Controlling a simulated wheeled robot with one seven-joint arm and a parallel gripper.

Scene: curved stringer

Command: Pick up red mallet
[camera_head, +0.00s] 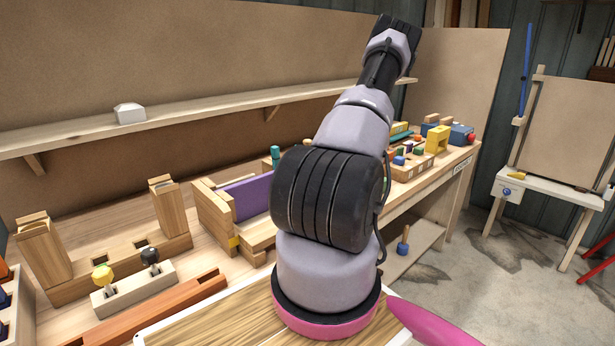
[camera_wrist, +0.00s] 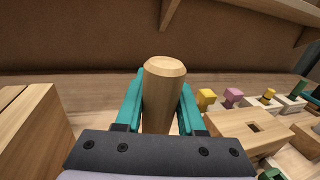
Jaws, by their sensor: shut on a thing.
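In the wrist view, my gripper (camera_wrist: 161,98) has its two teal fingers closed on both sides of a pale wooden handle (camera_wrist: 164,82). The handle has a bevelled end and points up toward the camera. No red mallet head shows in the wrist view, so I cannot confirm from colour that this handle is the red mallet's. In the head view my arm hides the gripper and whatever it holds.
A wooden block (camera_wrist: 30,130) stands close left of the gripper, and a slotted wooden block (camera_wrist: 245,130) lies right. Small coloured blocks (camera_wrist: 232,96) sit beyond. In the head view, a long wall shelf (camera_head: 70,136) runs above the cluttered bench.

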